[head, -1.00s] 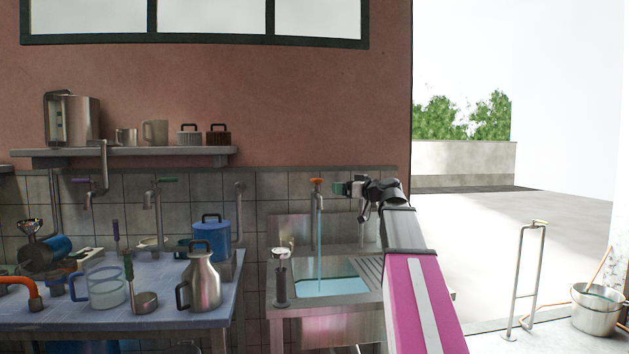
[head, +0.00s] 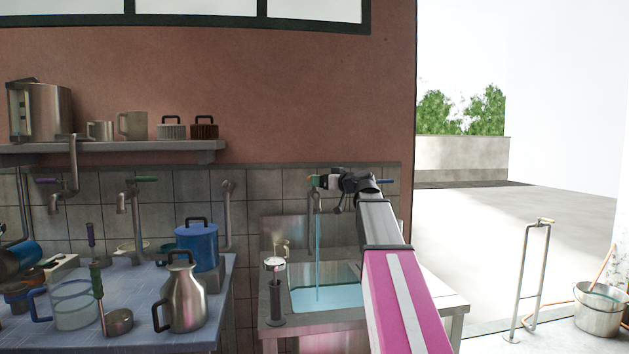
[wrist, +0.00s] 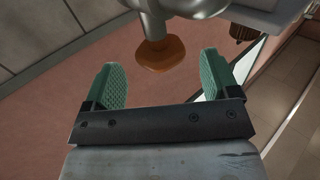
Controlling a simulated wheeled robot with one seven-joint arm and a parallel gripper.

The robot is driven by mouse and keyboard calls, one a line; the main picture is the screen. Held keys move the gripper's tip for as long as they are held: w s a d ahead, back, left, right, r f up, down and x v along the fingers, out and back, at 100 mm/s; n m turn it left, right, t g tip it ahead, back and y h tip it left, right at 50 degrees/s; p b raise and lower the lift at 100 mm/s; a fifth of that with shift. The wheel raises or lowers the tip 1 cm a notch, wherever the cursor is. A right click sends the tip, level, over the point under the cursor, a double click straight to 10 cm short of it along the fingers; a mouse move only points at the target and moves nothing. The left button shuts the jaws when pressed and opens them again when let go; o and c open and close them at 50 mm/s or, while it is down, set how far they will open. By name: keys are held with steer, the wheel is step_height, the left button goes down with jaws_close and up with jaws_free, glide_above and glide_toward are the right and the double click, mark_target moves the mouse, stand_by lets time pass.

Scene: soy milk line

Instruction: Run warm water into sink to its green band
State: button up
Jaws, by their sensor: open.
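The sink (head: 278,300) stands right of the blue-tiled counter, with blue-green water (head: 325,297) in its basin. A thin water stream (head: 318,250) falls into it from the tap spout (head: 312,205). I cannot make out the green band clearly. My gripper (head: 318,182) is at the top of this tap, reaching in from the right. In the wrist view, the orange tap handle (wrist: 160,54) lies just beyond and between my open green fingers (wrist: 162,82). I see no contact. A blue-ended tap handle (head: 389,181) shows beside my arm.
A steel jug (head: 183,300), a blue lidded pot (head: 198,245) and a glass jug (head: 75,305) crowd the counter. Other taps (head: 125,200) are on the wall left.

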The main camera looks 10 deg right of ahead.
steer(key=shift+x, duration=2.1)
steer(key=c, duration=0.9)
steer(key=shift+w+d+n+g+y, duration=0.15)
steer(key=shift+n+g+y, duration=0.75)
steer(key=shift+g+y, duration=0.1)
steer(key=n+g+y, duration=0.2)
steer(key=g, duration=0.1)
steer(key=shift+n+g+y, duration=0.4)
steer(key=shift+n+g, duration=0.2)
steer(key=o, duration=0.9)
steer(key=shift+s, duration=0.25)
